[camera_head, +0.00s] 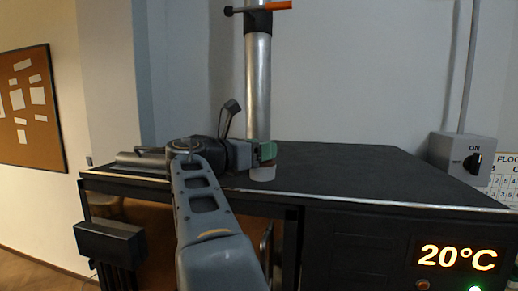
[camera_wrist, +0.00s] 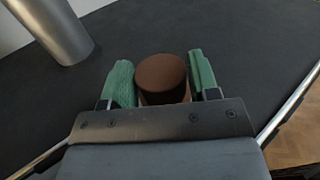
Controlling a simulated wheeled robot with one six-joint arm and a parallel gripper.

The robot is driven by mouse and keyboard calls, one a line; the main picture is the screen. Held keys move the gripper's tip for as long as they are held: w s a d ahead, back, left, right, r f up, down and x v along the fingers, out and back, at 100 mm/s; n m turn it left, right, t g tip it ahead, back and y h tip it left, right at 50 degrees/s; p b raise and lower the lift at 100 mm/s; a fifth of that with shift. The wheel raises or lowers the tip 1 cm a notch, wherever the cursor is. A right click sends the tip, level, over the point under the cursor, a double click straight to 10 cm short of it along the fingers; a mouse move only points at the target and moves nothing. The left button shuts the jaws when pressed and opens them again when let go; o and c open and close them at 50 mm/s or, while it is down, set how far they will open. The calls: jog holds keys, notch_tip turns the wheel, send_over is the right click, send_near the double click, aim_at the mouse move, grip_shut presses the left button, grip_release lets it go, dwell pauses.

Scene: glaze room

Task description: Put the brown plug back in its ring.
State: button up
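The brown plug (camera_wrist: 162,78) is round with a flat top and sits between the two green fingers of my gripper (camera_wrist: 162,84) in the wrist view. The fingers press against both its sides. In the head view my gripper (camera_head: 266,152) is low over the dark table top, near its front edge. A thin brown strip of the plug (camera_head: 274,163) shows under the fingers. Directly below it is a pale, short round piece (camera_head: 262,174); I cannot tell whether this is the ring. No ring shows clearly in the wrist view.
A shiny metal pipe (camera_head: 257,88) with an orange-handled valve (camera_head: 275,6) rises just behind my gripper; it also shows in the wrist view (camera_wrist: 58,30). The dark table top (camera_head: 345,165) is clear to the right. A switch box (camera_head: 463,157) is on the wall at right.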

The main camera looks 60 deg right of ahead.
jog(key=o, duration=0.3)
jog(key=shift+o, duration=0.2)
jog(key=shift+r, duration=0.3)
jog(key=shift+w+a+r, duration=0.1)
jog(key=shift+a+r, duration=0.05)
jog(key=b+v, duration=0.1)
jog(key=v, duration=1)
jog(key=shift+w+a, duration=0.1)
jog(key=shift+a, duration=0.25)
